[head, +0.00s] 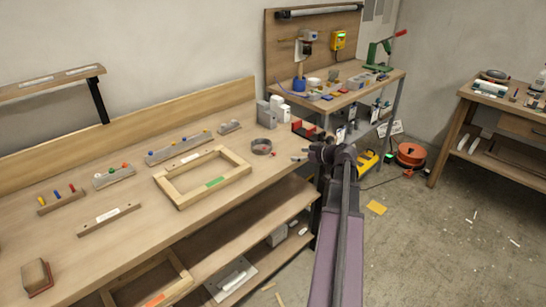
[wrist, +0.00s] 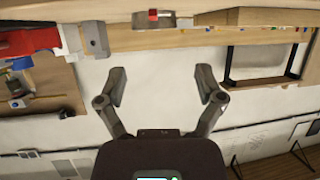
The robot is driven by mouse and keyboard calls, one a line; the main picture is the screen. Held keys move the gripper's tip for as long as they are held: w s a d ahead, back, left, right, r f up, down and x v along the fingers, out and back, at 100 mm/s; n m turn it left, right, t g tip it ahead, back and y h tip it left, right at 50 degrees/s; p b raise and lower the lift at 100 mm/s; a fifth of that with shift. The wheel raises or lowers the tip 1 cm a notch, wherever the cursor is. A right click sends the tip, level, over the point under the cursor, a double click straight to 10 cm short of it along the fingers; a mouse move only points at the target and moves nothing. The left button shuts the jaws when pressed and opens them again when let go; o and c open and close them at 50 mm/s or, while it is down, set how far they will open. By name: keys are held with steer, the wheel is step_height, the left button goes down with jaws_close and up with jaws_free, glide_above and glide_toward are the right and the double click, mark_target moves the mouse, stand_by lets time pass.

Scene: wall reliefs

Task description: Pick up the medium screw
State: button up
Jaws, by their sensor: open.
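I cannot single out a medium screw in either view. Small coloured pieces stand in a grey rack (head: 180,148) at the back of the workbench, in a shorter grey rack (head: 113,177) to its left, and in a wooden block (head: 61,200) at the far left; they are too small to identify. My gripper (wrist: 160,82) is open and empty in the wrist view, its two fingers wide apart. In the head view, my gripper (head: 318,153) is by the bench's right end, well right of the racks. The wrist picture looks upside down.
A second bench (head: 385,78) with tools stands behind. An orange reel (head: 409,154) lies on the floor.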

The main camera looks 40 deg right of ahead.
mark_target(284, 162)
steer(key=shift+b+x, duration=1.15)
steer(key=shift+x, duration=2.4)
steer(key=shift+f, duration=0.1)
steer(key=shift+b+x, duration=1.1)
steer(key=shift+x, duration=1.45)
steer(key=c, duration=1)
steer(key=shift+o, duration=0.2)
